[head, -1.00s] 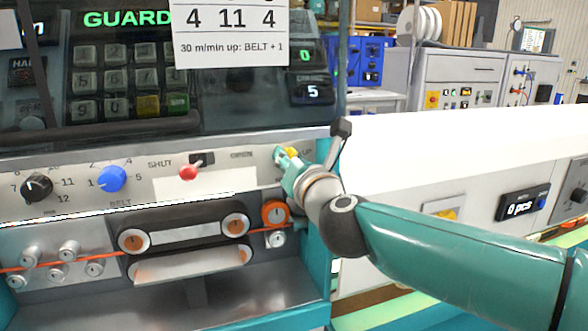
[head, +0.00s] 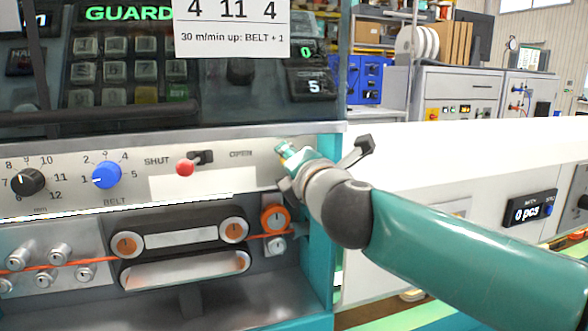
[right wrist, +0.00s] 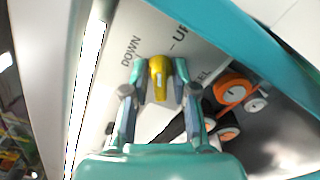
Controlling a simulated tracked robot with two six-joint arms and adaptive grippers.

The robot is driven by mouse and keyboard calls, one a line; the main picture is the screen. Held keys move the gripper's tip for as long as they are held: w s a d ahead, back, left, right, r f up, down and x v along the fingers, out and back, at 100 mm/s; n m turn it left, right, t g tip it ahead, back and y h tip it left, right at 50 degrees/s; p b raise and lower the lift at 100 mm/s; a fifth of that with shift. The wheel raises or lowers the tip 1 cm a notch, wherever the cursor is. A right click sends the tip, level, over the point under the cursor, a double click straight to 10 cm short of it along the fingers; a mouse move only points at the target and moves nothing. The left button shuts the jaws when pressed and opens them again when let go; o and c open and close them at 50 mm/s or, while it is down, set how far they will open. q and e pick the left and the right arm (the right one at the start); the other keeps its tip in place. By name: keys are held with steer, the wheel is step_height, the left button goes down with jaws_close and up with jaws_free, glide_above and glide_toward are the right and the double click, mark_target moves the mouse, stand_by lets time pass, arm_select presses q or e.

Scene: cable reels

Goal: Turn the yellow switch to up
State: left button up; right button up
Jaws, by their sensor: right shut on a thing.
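The yellow switch (right wrist: 158,80) sits on the light machine panel, between the printed words DOWN and UP in the right wrist view. My right gripper (right wrist: 160,70) has its two teal fingertips closed on either side of the switch. In the head view my right gripper (head: 286,152) reaches the right end of the panel and hides the switch and the UP label. I cannot tell exactly which label the switch points at. My left gripper is not in view.
On the same panel are a black dial (head: 28,182), a blue dial (head: 107,175) and a red-tipped lever (head: 187,166). Orange-hubbed belt rollers (head: 234,230) are below. A dark keypad screen (head: 130,70) is above. A white machine surface (head: 450,140) extends right.

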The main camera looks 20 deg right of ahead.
steer(key=m+b, duration=0.2)
steer(key=m, duration=0.1)
steer(key=m+b, duration=0.1)
steer(key=m, duration=0.1)
steer(key=shift+f, duration=0.25)
steer(key=o, duration=1.1)
steer(key=shift+r+m, duration=0.15)
steer(key=shift+m, duration=0.15)
steer(key=shift+c, duration=0.2)
steer(key=shift+s, duration=0.1)
steer(key=s+b, duration=0.2)
steer(key=s, duration=0.6)
steer(key=shift+d+b, duration=0.2)
steer(key=shift+b, duration=0.2)
steer(key=shift+w+r, duration=0.1)
